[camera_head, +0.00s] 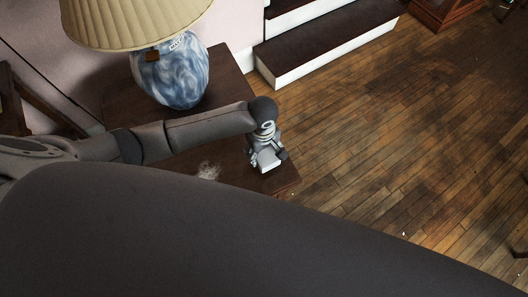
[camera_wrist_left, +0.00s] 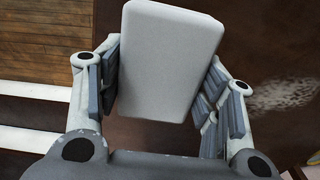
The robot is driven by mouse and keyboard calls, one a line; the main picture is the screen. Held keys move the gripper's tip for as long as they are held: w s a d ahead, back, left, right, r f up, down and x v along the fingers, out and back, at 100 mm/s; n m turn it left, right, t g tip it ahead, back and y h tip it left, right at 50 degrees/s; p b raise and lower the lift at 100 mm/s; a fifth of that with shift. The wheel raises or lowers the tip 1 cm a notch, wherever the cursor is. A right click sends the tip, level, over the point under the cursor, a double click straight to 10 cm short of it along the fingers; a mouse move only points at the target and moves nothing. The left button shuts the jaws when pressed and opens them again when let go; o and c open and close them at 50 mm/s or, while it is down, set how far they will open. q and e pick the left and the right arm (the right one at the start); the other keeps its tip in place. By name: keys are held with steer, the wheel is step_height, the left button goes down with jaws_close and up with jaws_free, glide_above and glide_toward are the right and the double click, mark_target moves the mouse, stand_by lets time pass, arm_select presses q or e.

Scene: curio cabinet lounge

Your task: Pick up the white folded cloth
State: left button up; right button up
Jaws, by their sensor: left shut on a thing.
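The white folded cloth (camera_wrist_left: 168,62) is a pale, rounded block between the fingers of my left gripper in the left wrist view. My left gripper (camera_wrist_left: 162,85) is shut on it, with finger pads at both its sides. In the head view, my left gripper (camera_head: 267,158) is over the front right corner of the dark wooden table (camera_head: 222,92), and part of the white cloth (camera_head: 268,160) shows there. I cannot tell whether the cloth touches the tabletop. My right gripper is not in view.
A blue and white lamp (camera_head: 172,78) with a pleated cream shade (camera_head: 130,20) stands at the back of the table. A pale worn patch (camera_head: 208,171) marks the tabletop. Dark-topped white steps (camera_head: 330,45) rise behind. The wooden floor (camera_head: 400,130) at right is largely clear.

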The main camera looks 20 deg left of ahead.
arm_select(q)
steer(key=s+a+r+p, duration=0.1)
steer(key=s+a+r, duration=0.7)
steer(key=s, duration=0.3)
steer(key=shift+r+p, duration=0.3)
steer(key=shift+r, duration=0.3)
